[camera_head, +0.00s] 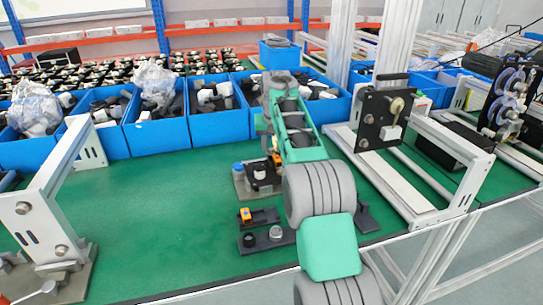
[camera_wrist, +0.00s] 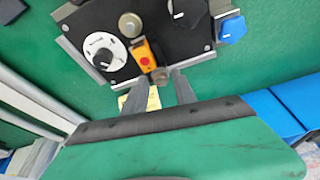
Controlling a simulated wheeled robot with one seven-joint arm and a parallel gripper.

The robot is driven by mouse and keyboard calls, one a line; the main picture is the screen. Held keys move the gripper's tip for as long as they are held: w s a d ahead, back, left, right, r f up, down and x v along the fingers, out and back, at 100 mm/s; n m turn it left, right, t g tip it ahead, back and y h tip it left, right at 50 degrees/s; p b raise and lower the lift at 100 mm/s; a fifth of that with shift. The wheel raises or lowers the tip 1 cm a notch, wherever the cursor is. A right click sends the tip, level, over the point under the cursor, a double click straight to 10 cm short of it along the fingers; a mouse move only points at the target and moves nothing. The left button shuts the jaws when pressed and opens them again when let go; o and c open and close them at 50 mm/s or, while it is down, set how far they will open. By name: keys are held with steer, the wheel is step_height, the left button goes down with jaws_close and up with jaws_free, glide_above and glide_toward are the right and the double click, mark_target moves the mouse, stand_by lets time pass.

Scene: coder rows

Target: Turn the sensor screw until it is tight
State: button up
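In the wrist view, a yellow-orange sensor (camera_wrist: 146,57) lies on a dark fixture plate (camera_wrist: 92,20), with a small brownish knurled piece (camera_wrist: 160,75) at its near end. I cannot tell whether this piece is the sensor screw. A round brass-coloured knob (camera_wrist: 130,25) stands just beyond the sensor. My gripper (camera_wrist: 161,85) points at the brownish piece; its two grey fingers are apart, with a gap around that end. Contact cannot be made out. In the head view, the fixture (camera_head: 262,188) is beside my arm, which hides part of it and my fingers.
A white dial (camera_wrist: 104,50) and a blue knob (camera_wrist: 232,27) sit on the fixture. A second small fixture (camera_head: 262,240) with an orange part is nearer. Blue bins (camera_head: 218,123) line the table's back; metal frames flank both sides. The green table (camera_head: 150,215) is clear to the left.

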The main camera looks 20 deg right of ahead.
steer(key=shift+d+r+n+p, duration=0.2)
steer(key=shift+r+n+p, duration=0.15)
steer(key=shift+n+p, duration=0.5)
steer(key=n+y+p, duration=0.1)
steer(key=n+p, duration=0.1)
steer(key=p, duration=0.2)
steer(key=n+p, duration=0.3)
steer(key=p, duration=0.1)
steer(key=shift+f+y, duration=0.1)
steer(key=shift+y, duration=0.3)
steer(key=shift+f, duration=0.3)
steer(key=shift+c, duration=0.5)
jaws_close()
